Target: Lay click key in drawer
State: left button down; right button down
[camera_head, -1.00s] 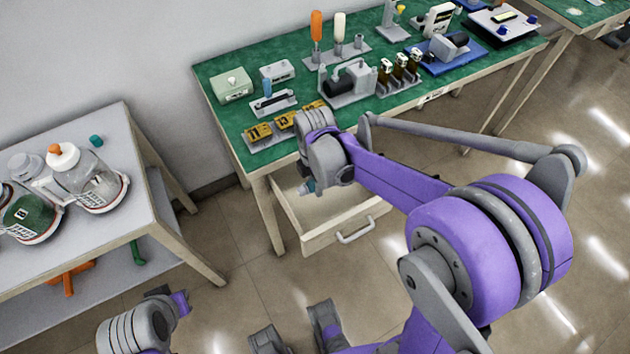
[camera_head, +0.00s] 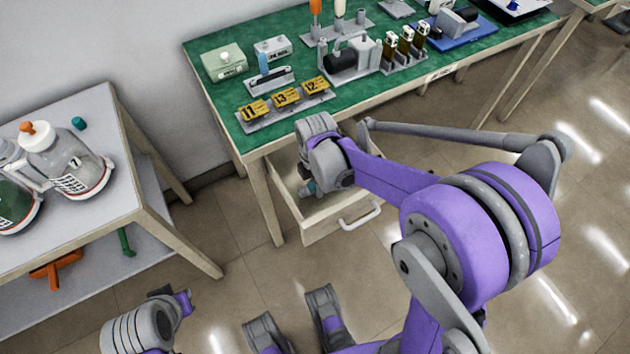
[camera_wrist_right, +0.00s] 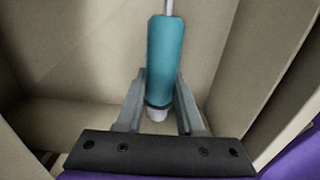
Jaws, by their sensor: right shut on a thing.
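The click key has a teal handle (camera_wrist_right: 165,55) and a thin metal shaft. My right gripper (camera_wrist_right: 160,85) is shut on the handle, one finger on each side, in the right wrist view. In the head view a small bit of the key (camera_head: 308,188) shows below my right wrist, within the opening of the pulled-out drawer (camera_head: 322,230). The drawer's pale inside walls (camera_wrist_right: 265,60) surround the key in the wrist view. I cannot tell whether the key touches the drawer floor. My left arm's grey wrist part shows at the lower left; its fingers do not show.
The green-topped bench (camera_head: 215,95) stands above the drawer, with numbered yellow blocks (camera_head: 286,97) near its front edge. A grey side table (camera_head: 110,130) with glass canisters (camera_head: 65,160) is at the left. Open floor lies between them.

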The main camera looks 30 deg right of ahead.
jog(key=shift+f, duration=0.15)
jog(key=shift+c, duration=2.3)
grip_release()
notch_tip(320, 180, up, 11)
jog(key=p, duration=0.2)
jog(key=shift+p, duration=0.3)
